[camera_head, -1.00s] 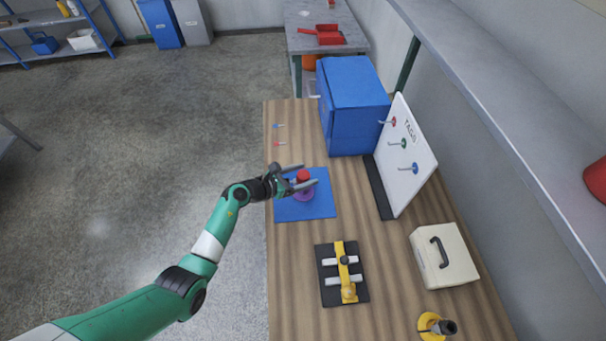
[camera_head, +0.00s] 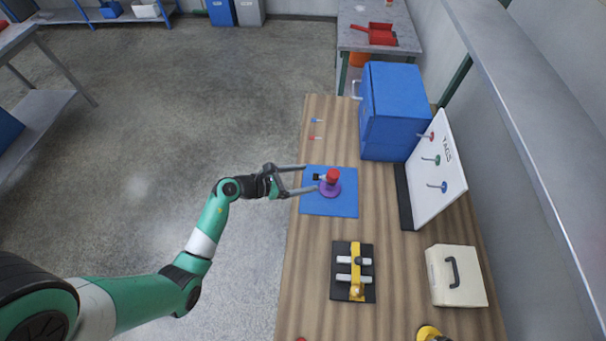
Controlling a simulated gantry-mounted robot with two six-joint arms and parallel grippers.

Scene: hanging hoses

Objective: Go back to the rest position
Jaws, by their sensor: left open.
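My left gripper (camera_head: 304,179) is open and empty at the left edge of the wooden bench. Its two fingers point right, toward a red-topped object with a purple base (camera_head: 331,184) on the blue mat (camera_head: 328,208). The fingertips reach over the mat's left part and are apart from the object, as far as I can tell. My left arm comes in from the lower left, over the floor. My right gripper does not show.
A blue box (camera_head: 393,110), a white board with coloured pegs (camera_head: 438,170), a black fixture with a yellow bar (camera_head: 355,272) and a cream case (camera_head: 456,276) stand on the bench (camera_head: 310,262). A grey shelf (camera_head: 520,110) runs along the right. The floor at left is open.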

